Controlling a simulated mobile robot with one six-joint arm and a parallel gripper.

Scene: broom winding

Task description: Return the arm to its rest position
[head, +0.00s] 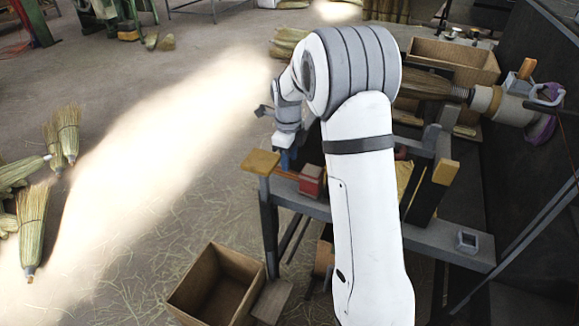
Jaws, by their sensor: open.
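My white and grey arm rises from the bottom of the head view, bends at the top and folds down to the left. My gripper (284,150) is at the end of the grey wrist, small in the picture, above the left part of the winding bench. It is open. I see nothing held in it, though its fingertips are hard to make out against the bench. The winding bench (458,252) stands behind and beside my arm, which hides its middle.
A broom (425,85) lies level in the winding machine at right, beside a wooden box (455,57). A red block (312,180) sits on the bench. An open crate (215,285) stands on the floor. Loose brooms (32,225) lie at left.

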